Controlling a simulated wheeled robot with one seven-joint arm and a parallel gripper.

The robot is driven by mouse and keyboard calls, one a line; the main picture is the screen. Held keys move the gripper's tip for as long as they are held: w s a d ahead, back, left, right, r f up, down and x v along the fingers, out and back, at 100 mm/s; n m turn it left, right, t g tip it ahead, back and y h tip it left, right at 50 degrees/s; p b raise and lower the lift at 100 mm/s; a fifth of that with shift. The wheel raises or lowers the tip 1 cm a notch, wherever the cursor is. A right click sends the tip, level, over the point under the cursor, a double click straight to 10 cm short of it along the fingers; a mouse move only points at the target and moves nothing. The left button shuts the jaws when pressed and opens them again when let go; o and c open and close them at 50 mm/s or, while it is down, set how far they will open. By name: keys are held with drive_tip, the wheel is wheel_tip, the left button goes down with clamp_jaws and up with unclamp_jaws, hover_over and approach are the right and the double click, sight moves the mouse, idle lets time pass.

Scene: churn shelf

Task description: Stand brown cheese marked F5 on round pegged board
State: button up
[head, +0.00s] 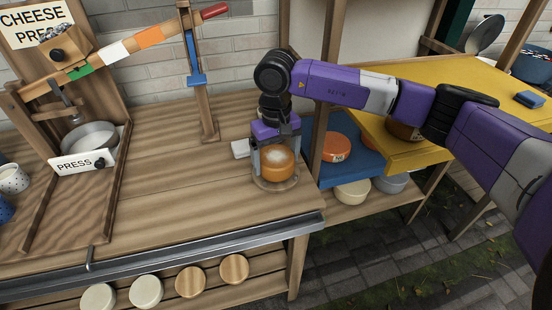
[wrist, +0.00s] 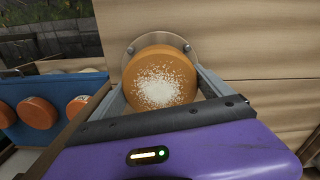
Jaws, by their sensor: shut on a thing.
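My gripper (head: 277,164) is shut on a round brown-orange cheese (head: 276,155) with white grains on its top. In the wrist view the cheese (wrist: 160,80) sits between the two fingers. No mark can be read on it. The round pegged board (head: 275,186) is on the wooden bench, directly under the cheese. In the wrist view the board's rim (wrist: 152,40) shows past the cheese, with small pegs near its edge. The cheese looks upright and level, at or just above the board; I cannot tell whether they touch.
A post (head: 318,110) rises close right of the gripper. Beyond it, a blue shelf holds an orange cheese (head: 337,146), with pale cheeses below. A cheese press (head: 85,150) stands at left. The bench middle (head: 160,200) is clear. Several cheeses (head: 190,282) sit under the front edge.

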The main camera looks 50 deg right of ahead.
drive_tip(key=shift+f+b, duration=0.45)
drive_tip(key=shift+b, duration=0.1)
idle(0.4)
drive_tip(key=o, duration=1.6)
drive_tip(key=shift+r, duration=0.1)
wheel_tip(320, 180, up, 8)
drive_tip(key=shift+f, duration=0.15)
